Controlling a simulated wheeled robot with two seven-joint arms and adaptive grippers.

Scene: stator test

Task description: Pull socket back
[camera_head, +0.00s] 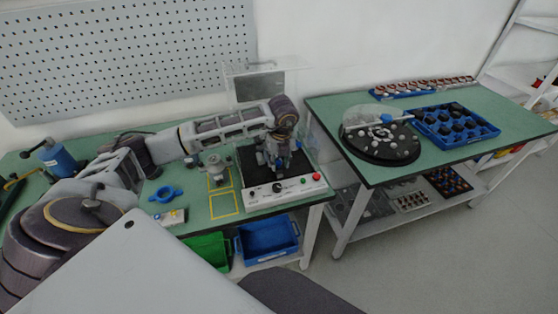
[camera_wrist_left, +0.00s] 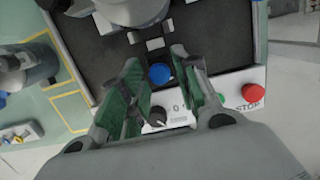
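The test station (camera_head: 262,197) is a white-fronted box with a black top, on the left green table. My left gripper (camera_head: 279,165) reaches down over its black top. In the left wrist view the gripper (camera_wrist_left: 158,62) is open, its green-padded fingers on either side of a round blue knob (camera_wrist_left: 159,73). I cannot tell whether the fingers touch the knob. Grey metal parts (camera_wrist_left: 152,44) lie just beyond the knob. Which of these parts is the socket is not clear, and the arm hides much of the station in the head view. My right gripper is not in view.
A red stop button (camera_wrist_left: 254,93) sits on the station's front panel. A grey metal part (camera_head: 215,169) stands left of the station, near yellow-outlined squares (camera_head: 223,205). A blue ring-shaped part (camera_head: 165,194) lies further left. The right table holds a black turntable (camera_head: 370,150) and blue tray (camera_head: 483,130).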

